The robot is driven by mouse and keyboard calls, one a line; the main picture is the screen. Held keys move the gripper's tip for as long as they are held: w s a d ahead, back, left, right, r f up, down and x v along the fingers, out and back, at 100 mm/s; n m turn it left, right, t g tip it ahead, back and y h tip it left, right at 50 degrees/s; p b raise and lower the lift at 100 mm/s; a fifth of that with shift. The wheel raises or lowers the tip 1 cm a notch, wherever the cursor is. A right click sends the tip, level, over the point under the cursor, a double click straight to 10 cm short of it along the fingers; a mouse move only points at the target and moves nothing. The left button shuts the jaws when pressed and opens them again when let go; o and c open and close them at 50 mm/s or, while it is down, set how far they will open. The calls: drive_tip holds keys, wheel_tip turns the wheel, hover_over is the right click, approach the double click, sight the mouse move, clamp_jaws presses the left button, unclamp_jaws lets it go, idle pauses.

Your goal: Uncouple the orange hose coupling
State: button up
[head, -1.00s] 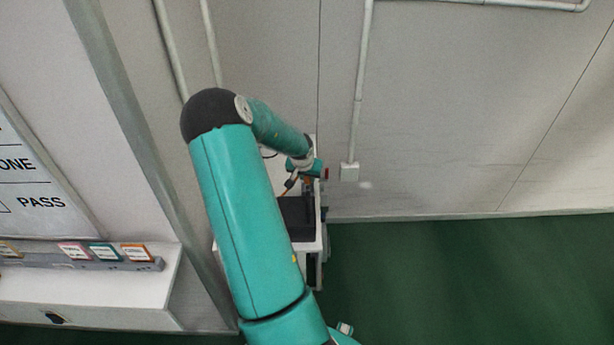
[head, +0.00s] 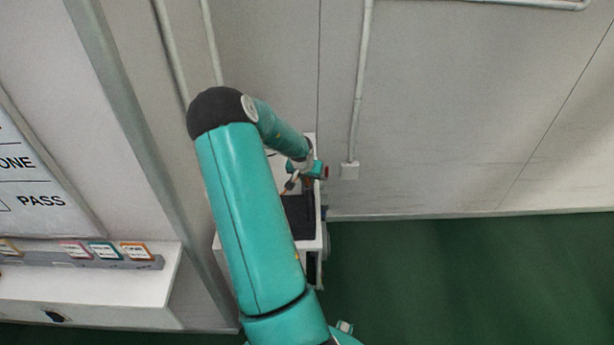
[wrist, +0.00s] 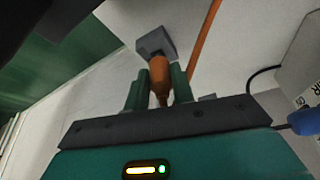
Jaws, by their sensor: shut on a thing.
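The orange hose coupling (wrist: 160,72) stands between the two green fingers of my gripper (wrist: 159,82) in the wrist view. My gripper is shut on it, one finger on each side. A grey block (wrist: 155,42) sits at the coupling's far end and appears to touch it. An orange hose (wrist: 204,42) runs up to the right, beside the fingers. In the head view my gripper (head: 304,168) is small and partly hidden at the end of my arm, and the coupling cannot be made out clearly there.
A white cart (head: 309,246) with a dark top stands below my gripper by the grey wall. In the wrist view a white box (wrist: 298,80), a black cable and a blue part (wrist: 303,122) are at right. Card holders (head: 80,256) line a ledge at left. The green floor (head: 470,280) is clear.

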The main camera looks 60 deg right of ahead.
drive_tip(key=shift+f, duration=0.65)
drive_tip(key=o, duration=1.1)
drive_tip(key=v, duration=1.3)
drive_tip(key=shift+r, duration=0.4)
drive_tip(key=shift+w+a, duration=0.1)
drive_tip(key=shift+a, duration=0.05)
